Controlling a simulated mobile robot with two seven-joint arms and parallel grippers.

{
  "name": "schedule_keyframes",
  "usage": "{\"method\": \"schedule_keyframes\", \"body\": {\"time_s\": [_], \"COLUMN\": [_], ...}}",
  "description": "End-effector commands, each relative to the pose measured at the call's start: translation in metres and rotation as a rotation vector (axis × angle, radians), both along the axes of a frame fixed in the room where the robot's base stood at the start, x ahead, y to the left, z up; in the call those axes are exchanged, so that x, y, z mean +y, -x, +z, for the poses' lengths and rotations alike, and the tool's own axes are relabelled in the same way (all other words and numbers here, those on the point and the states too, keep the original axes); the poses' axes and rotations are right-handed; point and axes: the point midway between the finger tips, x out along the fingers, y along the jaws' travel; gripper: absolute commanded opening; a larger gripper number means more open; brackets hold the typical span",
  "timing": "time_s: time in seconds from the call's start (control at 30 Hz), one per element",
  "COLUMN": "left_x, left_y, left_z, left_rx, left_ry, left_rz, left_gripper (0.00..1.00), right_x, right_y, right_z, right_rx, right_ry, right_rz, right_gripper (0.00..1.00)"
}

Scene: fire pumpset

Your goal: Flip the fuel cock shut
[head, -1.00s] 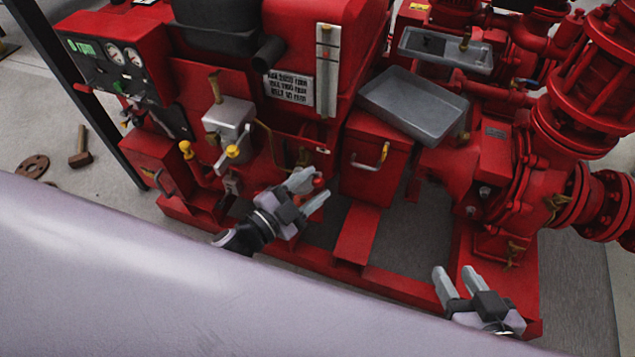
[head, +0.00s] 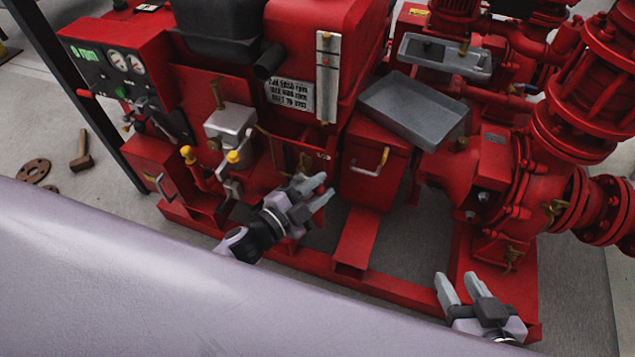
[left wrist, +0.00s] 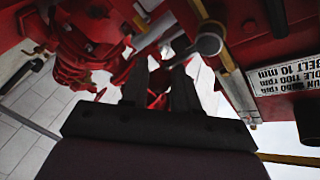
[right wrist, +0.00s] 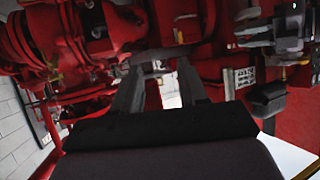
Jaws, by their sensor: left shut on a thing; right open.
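My left gripper (head: 322,188) is at the front of the red engine, below the vertical sight gauge. A small red piece (head: 320,191) shows at its fingers. It may be the fuel cock's handle, but the fingers hide most of it. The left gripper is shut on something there. In the left wrist view, a red part (left wrist: 157,99) shows between the dark fingers, and a grey round fitting (left wrist: 208,43) lies just right of them. The cock's own body cannot be made out for certain. My right gripper (head: 460,284) is open and empty above the skid's front right.
A grey tray (head: 414,107) sits higher up. Red pump flanges (head: 560,150) crowd the right.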

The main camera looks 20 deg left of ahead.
Motion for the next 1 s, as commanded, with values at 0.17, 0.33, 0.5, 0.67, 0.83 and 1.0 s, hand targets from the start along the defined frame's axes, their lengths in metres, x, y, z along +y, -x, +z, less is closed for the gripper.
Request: {"method": "schedule_keyframes", "body": {"time_s": [0.17,0.33,0.5,0.67,0.83,1.0], "left_x": [0.001,0.002,0.002,0.002,0.001,0.005], "left_y": [0.0,0.0,0.0,0.0,0.0,0.008], "left_z": [-0.007,-0.01,-0.011,-0.011,-0.009,-0.008], "left_rx": [0.003,0.002,0.004,0.002,0.0,0.0], "left_ry": [-0.13,-0.154,-0.154,-0.152,-0.151,-0.151], "left_rz": [0.004,0.004,0.006,0.005,0.003,0.003], "left_gripper": [0.0,0.0,0.0,0.51,0.51,0.51], "right_x": [-0.007,-0.008,-0.008,-0.008,-0.008,-0.009], "right_y": [0.003,0.004,0.003,0.003,0.003,0.003], "right_z": [-0.001,-0.004,-0.004,-0.004,-0.003,0.0], "right_rx": [0.023,0.026,0.027,0.027,0.026,0.027], "right_ry": [0.016,0.018,0.017,0.017,0.018,0.017], "right_rz": [-0.013,-0.016,-0.017,-0.017,-0.016,-0.017], "right_gripper": [0.43,0.43,0.43,0.43,0.43,0.43]}}
